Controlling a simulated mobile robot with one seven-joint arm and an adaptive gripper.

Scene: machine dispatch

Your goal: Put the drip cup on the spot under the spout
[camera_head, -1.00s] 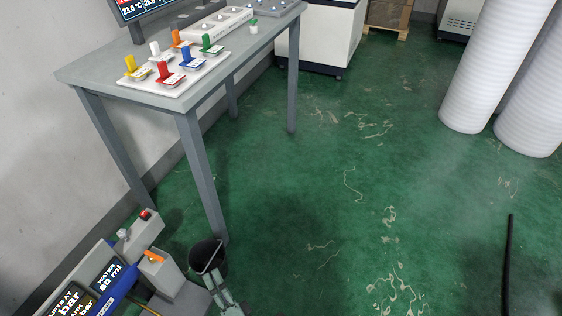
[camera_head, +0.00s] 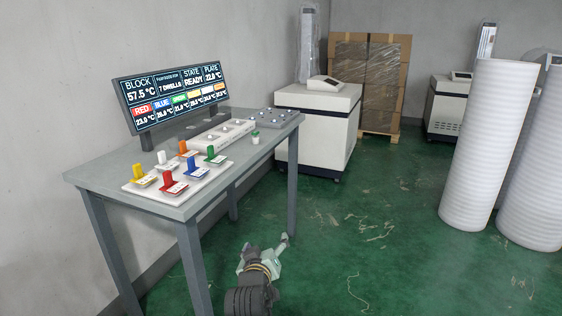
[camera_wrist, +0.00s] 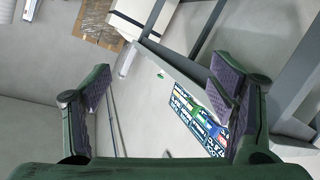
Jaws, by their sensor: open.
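My gripper (camera_wrist: 160,72) is open in the wrist view, with nothing held between its two purple-lined fingers. In the head view my arm rises from the bottom edge, and its end (camera_head: 284,240) is in front of the table, below the tabletop. No drip cup that I can make out shows now, and neither the spout nor the spot under it is in view.
A grey table (camera_head: 120,165) carries a screen (camera_head: 172,97), a white board (camera_head: 190,184) with several coloured tags, a white rack (camera_head: 218,132) and a small green-topped container (camera_head: 255,137). White rolls (camera_head: 482,145) stand at right. Green floor between is clear.

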